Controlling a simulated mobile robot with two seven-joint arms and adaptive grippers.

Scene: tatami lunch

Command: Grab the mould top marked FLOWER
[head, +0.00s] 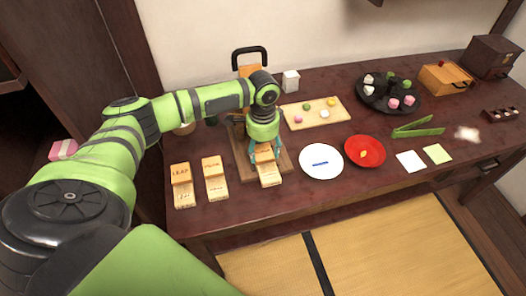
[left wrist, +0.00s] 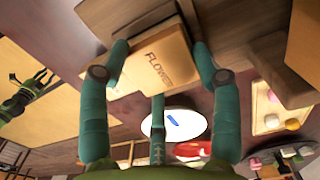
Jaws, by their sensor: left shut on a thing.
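The mould top marked FLOWER (left wrist: 158,66) is a pale wooden block, its lettering readable in the left wrist view. My left gripper (left wrist: 160,58) is shut on it, with teal fingers at its two sides. In the head view the gripper (head: 265,152) points down over a brown wooden board (head: 243,168), and its fingers partly cover the block. Another pale wooden piece (head: 270,179) shows just in front of the fingers. I cannot tell whether the top touches what is under it.
Two pairs of marked wooden moulds (head: 181,172) (head: 213,165) lie left of the board. A white plate (head: 308,172) and a red plate (head: 365,160) lie to its right. A tray of sweets (head: 325,104) is behind, and a black appliance handle (head: 249,52) rises behind my gripper.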

